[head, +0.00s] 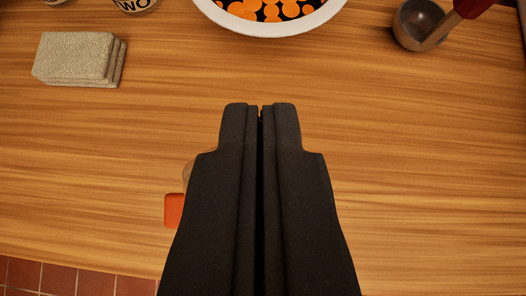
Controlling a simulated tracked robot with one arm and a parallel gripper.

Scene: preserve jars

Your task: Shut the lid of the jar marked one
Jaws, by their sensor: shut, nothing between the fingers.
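My gripper (261,108) is shut and empty, pointing up the picture over bare wooden counter. A jar marked "TWO" (135,5) is cut off by the top edge at the left, so only its lower label part shows. Part of another pale round thing shows at the top edge to its left, too little to tell what it is. No jar marked one can be made out, and no open lid is visible.
A white bowl (214,14) of orange pieces is at the top middle. A metal ladle (420,24) with a red handle is top right, folded beige cloths (75,58) top left. An orange thing (174,210) is partly behind my gripper. The counter (420,170) is clear at right.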

